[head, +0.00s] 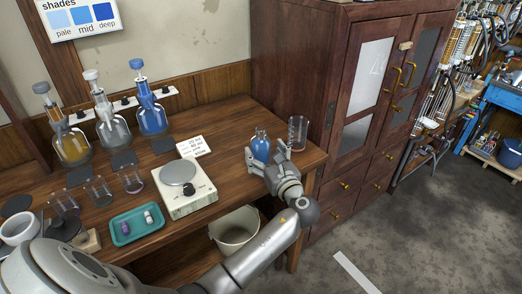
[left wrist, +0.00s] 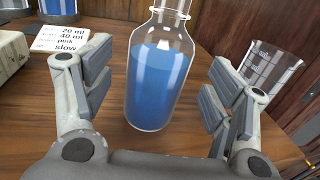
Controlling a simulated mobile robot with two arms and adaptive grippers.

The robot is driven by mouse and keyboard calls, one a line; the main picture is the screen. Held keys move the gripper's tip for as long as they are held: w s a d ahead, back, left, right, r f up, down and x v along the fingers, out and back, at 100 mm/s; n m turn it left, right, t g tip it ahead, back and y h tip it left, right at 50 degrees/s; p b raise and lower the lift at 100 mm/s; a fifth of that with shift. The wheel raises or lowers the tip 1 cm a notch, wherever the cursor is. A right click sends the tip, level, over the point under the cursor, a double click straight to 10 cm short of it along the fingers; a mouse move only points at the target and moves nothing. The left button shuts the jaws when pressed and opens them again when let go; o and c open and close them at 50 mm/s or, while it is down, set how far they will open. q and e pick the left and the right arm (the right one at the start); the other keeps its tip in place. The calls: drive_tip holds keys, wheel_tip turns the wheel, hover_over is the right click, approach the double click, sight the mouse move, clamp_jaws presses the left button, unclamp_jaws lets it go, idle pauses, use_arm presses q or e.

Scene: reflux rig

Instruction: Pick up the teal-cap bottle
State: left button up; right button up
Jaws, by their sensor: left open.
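A clear glass bottle (head: 260,147) with blue liquid stands upright near the right end of the wooden table. In the left wrist view the bottle (left wrist: 158,82) is large, and its top is cut off by the frame edge. I cannot make out a teal cap in either view. My left gripper (head: 266,155) is open, with its fingers on either side of the bottle. The left wrist view shows a gap between the bottle and each finger. My right gripper is not in view.
A graduated beaker (head: 297,133) stands close right of the bottle. A scale (head: 186,188), a note card (head: 194,146) and a teal tray (head: 137,224) lie to the left. Several dispenser bottles line the back wall. A wooden cabinet (head: 290,70) stands behind the table's right end.

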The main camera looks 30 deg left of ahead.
sight(265, 153)
use_arm(q)
drive_tip(key=x, duration=0.2)
drive_tip(key=shift+w+a, duration=0.15)
drive_tip(key=shift+a, duration=0.2)
drive_tip(key=shift+w+a+f, duration=0.1)
drive_tip(key=shift+w+a, duration=0.05)
drive_tip(key=shift+a, duration=0.05)
drive_tip(key=shift+d, duration=0.1)
drive_tip(key=shift+c, duration=1.2)
drive_tip(key=c, duration=0.9)
drive_tip(key=shift+c, duration=1.2)
drive_tip(key=shift+r, duration=0.25)
